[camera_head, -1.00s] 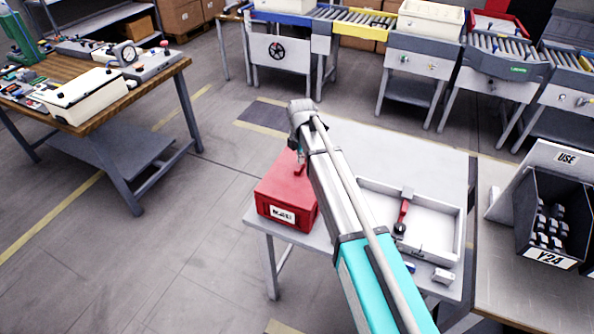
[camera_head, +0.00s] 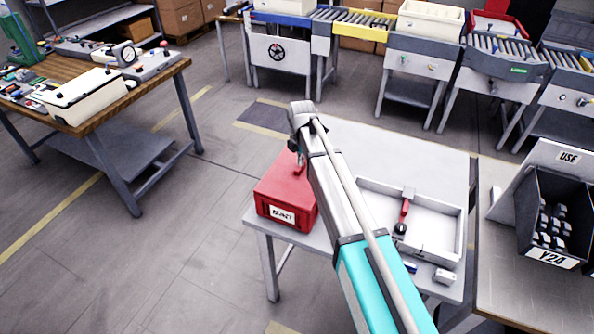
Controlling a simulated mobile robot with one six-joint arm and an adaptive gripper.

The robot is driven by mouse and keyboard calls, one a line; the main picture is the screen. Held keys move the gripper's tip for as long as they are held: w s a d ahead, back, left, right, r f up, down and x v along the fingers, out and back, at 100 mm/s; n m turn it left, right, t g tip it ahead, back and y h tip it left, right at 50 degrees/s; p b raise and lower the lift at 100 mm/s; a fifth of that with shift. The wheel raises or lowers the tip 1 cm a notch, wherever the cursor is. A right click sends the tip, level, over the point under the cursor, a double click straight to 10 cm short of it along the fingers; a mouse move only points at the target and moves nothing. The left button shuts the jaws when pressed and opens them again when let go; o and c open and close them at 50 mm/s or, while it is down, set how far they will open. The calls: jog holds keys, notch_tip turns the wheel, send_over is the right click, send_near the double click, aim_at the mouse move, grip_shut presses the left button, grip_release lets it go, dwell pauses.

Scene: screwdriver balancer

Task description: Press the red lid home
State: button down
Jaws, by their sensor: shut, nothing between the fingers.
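The red box with its red lid (camera_head: 280,183) stands at the left front corner of the grey table, with a white label on its front. Its lid looks closed or nearly so; I cannot tell whether it is fully seated. My gripper (camera_head: 296,150) points down at the back right part of the lid, mostly hidden by my arm. It is shut and empty. I cannot tell whether the fingertips touch the lid.
A white tray (camera_head: 452,243) holding a red-handled tool (camera_head: 405,212) lies right of my arm. Small parts (camera_head: 444,276) lie at the table's front edge. A dark bin marked Y24 (camera_head: 553,258) stands on the right bench. The table's back is clear.

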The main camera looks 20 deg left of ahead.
dwell(0.4)
jog(key=shift+r+p, duration=2.5)
jog(key=shift+p, duration=0.05)
jog(key=shift+d, duration=0.3)
jog(key=s+d+m, duration=0.5)
jog(key=d+m, duration=0.4)
jog(key=d, duration=0.5)
jog(key=s+d+m, duration=0.6)
jog(key=d+m, duration=0.4)
jog(key=d, duration=0.4)
jog(key=s+d+m, duration=0.6)
jog(key=d+m, duration=0.4)
jog(key=d, duration=0.4)
jog(key=shift+d, duration=0.15)
